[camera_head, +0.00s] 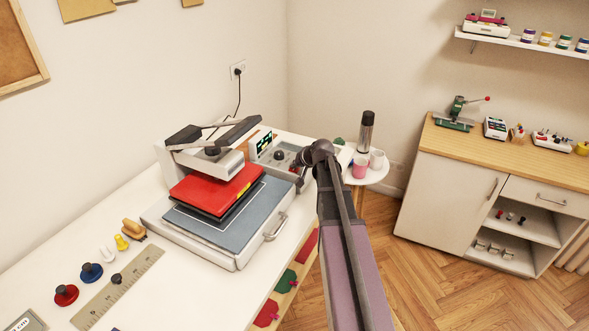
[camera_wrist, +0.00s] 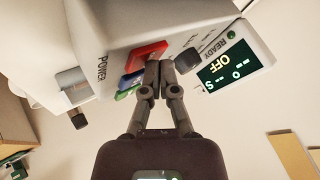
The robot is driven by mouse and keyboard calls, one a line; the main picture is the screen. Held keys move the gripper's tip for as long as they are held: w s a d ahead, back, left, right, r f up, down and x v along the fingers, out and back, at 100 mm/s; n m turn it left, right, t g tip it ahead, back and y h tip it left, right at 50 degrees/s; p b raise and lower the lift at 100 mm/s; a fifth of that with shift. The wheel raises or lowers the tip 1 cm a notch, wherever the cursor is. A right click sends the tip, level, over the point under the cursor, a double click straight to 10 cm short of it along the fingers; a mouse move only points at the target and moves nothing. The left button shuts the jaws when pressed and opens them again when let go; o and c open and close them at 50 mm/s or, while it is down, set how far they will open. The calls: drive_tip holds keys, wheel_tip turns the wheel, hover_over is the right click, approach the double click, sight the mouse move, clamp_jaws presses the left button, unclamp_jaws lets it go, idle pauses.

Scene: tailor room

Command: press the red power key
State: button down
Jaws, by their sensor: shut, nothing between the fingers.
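The red power key (camera_wrist: 146,51) shows in the wrist view on the white face of the heat press control box, beside the printed word POWER. My gripper (camera_wrist: 159,68) is shut and empty, its fingertips at the edge of the red key; I cannot tell whether they touch it. A green key (camera_wrist: 131,80) and a blue key sit beside the red one, partly hidden by the fingers. The display (camera_wrist: 222,67) reads OFF under the label READY. In the head view, my gripper (camera_head: 301,161) is at the control box (camera_head: 276,155), and the arm hides part of that area.
The heat press has a red upper plate (camera_head: 212,187) and a grey bed (camera_head: 228,222). A black knob (camera_wrist: 187,60) is close to my fingertips. A small round table (camera_head: 371,176) with cups and a flask stands behind my arm.

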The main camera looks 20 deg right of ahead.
sight(295, 170)
drive_tip(key=shift+f, duration=0.1)
idle(0.3)
drive_tip(key=shift+r, duration=0.2)
drive_tip(key=shift+r+p, duration=0.4)
drive_tip(key=shift+p, duration=0.1)
wheel_tip(295, 170, up, 6)
drive_tip(key=p, duration=0.6)
idle(0.4)
idle(2.3)
